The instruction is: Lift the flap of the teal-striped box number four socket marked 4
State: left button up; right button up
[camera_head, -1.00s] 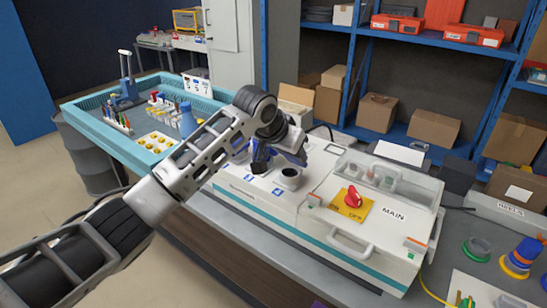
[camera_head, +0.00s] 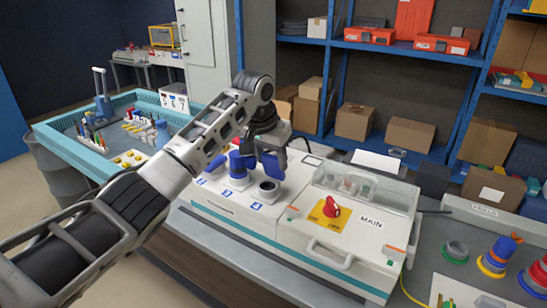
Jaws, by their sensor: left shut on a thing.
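The white box with the teal stripe (camera_head: 231,215) stands on the bench. Its top carries a row of sockets with blue number tags. The socket marked 4 (camera_head: 268,190) is rightmost and its dark round opening shows. My left gripper (camera_head: 274,163) is just above and behind this opening, pointing down, and is shut on the socket's blue flap (camera_head: 271,164), which stands raised. The jaws partly hide the flap, so its exact edge is unclear. My right gripper is not in view.
A blue plug or cap (camera_head: 237,165) stands at socket 3, left of socket 4. The MAIN box (camera_head: 345,246) with a red switch (camera_head: 331,207) adjoins on the right. A teal crate (camera_head: 88,160) is at left. Stacked rings (camera_head: 497,255) stand at right.

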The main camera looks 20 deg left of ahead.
pick_arm(q)
jog(key=shift+f, duration=0.1)
jog(key=o, duration=1.2)
jog(key=v, duration=1.6)
jog(key=shift+d+b, duration=0.1)
jog(key=shift+b, duration=0.25)
